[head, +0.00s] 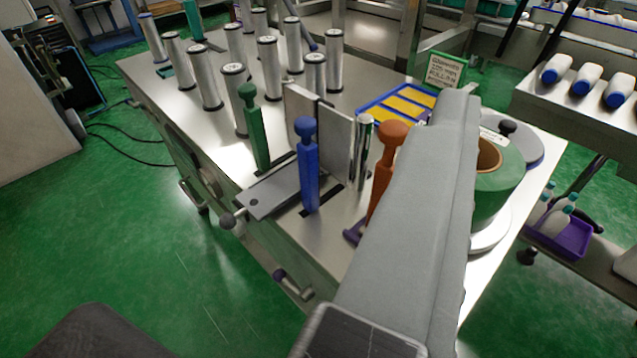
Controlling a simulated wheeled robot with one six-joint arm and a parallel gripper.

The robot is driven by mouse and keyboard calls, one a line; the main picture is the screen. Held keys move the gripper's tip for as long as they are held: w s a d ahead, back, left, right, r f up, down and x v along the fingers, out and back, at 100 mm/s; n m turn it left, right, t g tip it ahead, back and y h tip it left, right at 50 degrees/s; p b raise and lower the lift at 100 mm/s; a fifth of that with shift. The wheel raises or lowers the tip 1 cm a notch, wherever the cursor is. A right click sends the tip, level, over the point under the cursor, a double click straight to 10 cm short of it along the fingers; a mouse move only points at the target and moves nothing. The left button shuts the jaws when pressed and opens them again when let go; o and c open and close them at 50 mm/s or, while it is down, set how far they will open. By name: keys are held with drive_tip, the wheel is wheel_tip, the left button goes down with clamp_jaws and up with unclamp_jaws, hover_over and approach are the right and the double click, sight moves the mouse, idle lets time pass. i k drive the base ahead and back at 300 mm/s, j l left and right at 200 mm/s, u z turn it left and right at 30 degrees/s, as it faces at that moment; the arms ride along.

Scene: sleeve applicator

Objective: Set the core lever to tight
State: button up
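Three knobbed levers stand on the steel machine table (210,140): a green lever (256,130), a blue lever (309,175) and an orange lever (388,160). The green and blue levers stand near upright; the orange one leans, its ball top to the right. No readable label shows which is the core lever or which end is tight. A large grey beam, likely my own arm, runs up from the bottom and hides the table right of the orange lever. No gripper fingers show.
Several metal cylinders (235,100) stand on the table behind the levers. Two upright plates (337,145) stand between the levers. A green roll (497,190) is at right, partly behind the beam.

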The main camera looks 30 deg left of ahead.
sight(279, 276)
drive_tip(key=k+l+u, duration=0.15)
drive_tip(key=u, duration=0.25)
drive_tip(key=k+l+u, duration=0.15)
drive_tip(key=u, duration=0.25)
